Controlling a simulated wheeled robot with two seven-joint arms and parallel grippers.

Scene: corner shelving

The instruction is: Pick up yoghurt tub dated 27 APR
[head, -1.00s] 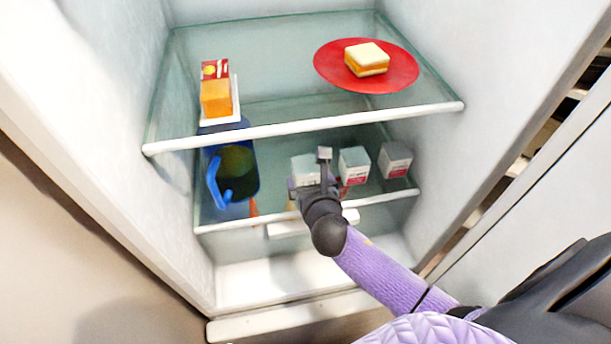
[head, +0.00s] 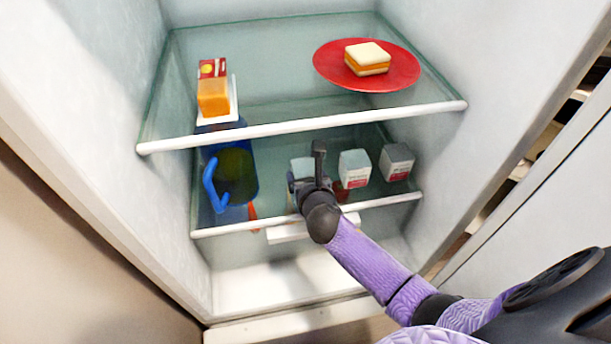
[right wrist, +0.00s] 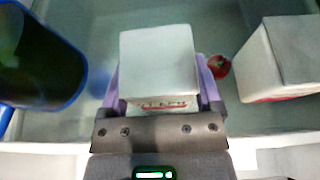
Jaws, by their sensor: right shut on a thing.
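Three white yoghurt tubs stand on the lower glass shelf. The left tub (head: 302,168) is partly hidden by my right gripper (head: 308,180). In the right wrist view this tub (right wrist: 158,62) sits between the two purple fingers of my right gripper (right wrist: 158,90), which is shut on it. Red print shows low on its front, but I cannot read a date. The middle tub (head: 355,168) stands just to the right and also shows in the right wrist view (right wrist: 280,58). The right tub (head: 396,162) is farther right. My left gripper is not in view.
A blue jug (head: 234,170) stands left of the gripped tub. A small red round thing (right wrist: 219,66) lies between two tubs. The upper shelf (head: 270,75) overhangs, carrying a red plate (head: 325,70) with a sandwich (head: 367,58) and a carton (head: 213,96).

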